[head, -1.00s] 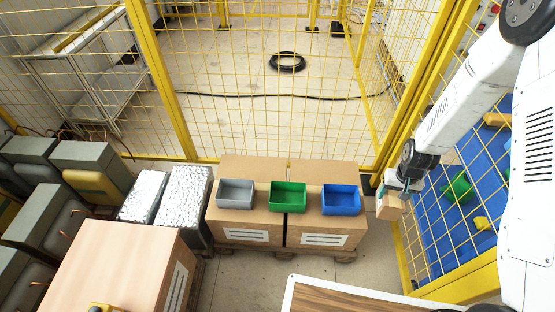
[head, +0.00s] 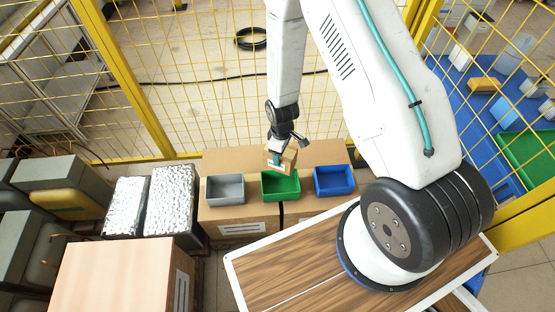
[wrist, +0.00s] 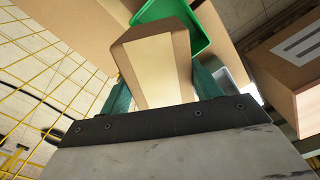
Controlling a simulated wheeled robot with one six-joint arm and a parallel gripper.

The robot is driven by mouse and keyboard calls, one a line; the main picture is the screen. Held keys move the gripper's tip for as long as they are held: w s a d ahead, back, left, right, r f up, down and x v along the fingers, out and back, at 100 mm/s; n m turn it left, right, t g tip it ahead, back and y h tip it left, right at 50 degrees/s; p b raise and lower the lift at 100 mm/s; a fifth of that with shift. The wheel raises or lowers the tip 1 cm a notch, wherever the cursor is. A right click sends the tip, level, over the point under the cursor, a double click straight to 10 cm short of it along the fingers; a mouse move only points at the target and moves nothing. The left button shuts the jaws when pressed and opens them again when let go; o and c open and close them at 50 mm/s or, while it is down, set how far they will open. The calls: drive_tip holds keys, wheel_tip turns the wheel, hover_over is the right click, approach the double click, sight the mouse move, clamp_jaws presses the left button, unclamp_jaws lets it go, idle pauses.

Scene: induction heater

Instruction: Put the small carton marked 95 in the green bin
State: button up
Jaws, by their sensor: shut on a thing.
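My gripper (head: 279,158) is shut on a small brown carton (head: 288,160), held above the back part of the green bin. In the wrist view the carton (wrist: 155,65) sits between the two teal fingers, with a pale face toward the camera. I cannot read a number on it. The green bin (head: 281,196) stands on a large cardboard box, between two other bins. In the wrist view the green bin (wrist: 198,20) shows behind the carton, partly hidden by it.
A grey bin (head: 225,190) stands to the left of the green bin and a blue bin (head: 334,181) to the right. Large cardboard boxes (head: 235,217) bear the bins. A yellow mesh fence (head: 170,80) rises behind. Foil-wrapped blocks (head: 168,200) stand at the left.

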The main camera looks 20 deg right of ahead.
sight(282, 158)
drive_tip(key=s+n, duration=0.1)
drive_tip(key=n, duration=0.1)
drive_tip(key=s+f+n, duration=0.1)
drive_tip(key=n, duration=0.1)
drive_tip(key=a+n, duration=0.1)
drive_tip(key=shift+s+f+n, duration=0.35)
drive_tip(key=shift+s+n, duration=0.05)
wheel_tip(282, 158, down, 8)
drive_tip(key=shift+f, duration=0.15)
idle(0.3)
drive_tip(key=o, duration=1.3)
wheel_tip(282, 158, up, 8)
drive_tip(key=shift+f, duration=0.1)
